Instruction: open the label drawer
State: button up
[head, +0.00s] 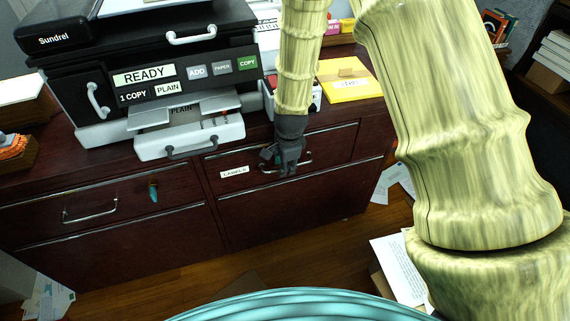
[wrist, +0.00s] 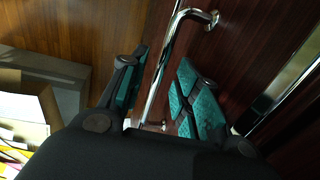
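The label drawer (head: 335,145) is in the dark red wooden cabinet, right of centre in the head view, with a white "LABELS" tag (head: 234,172) on its front. It looks shut, flush with the cabinet. Its metal bar handle (head: 304,161) also shows in the wrist view (wrist: 163,65). My gripper (head: 287,160) is at this handle. In the wrist view its two teal-padded fingers (wrist: 162,75) are apart, one on each side of the bar, with gaps visible. My gripper hides part of the handle in the head view.
A left drawer has its own handle (head: 90,213) and a teal-tagged key (head: 153,190). A printer (head: 150,75) with a protruding tray (head: 190,138) stands above. A yellow pad (head: 349,85) lies on the top. Papers (head: 398,265) lie on the wooden floor at right.

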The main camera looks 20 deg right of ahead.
jog(key=shift+f, duration=0.1)
jog(key=shift+c, duration=0.2)
grip_shut()
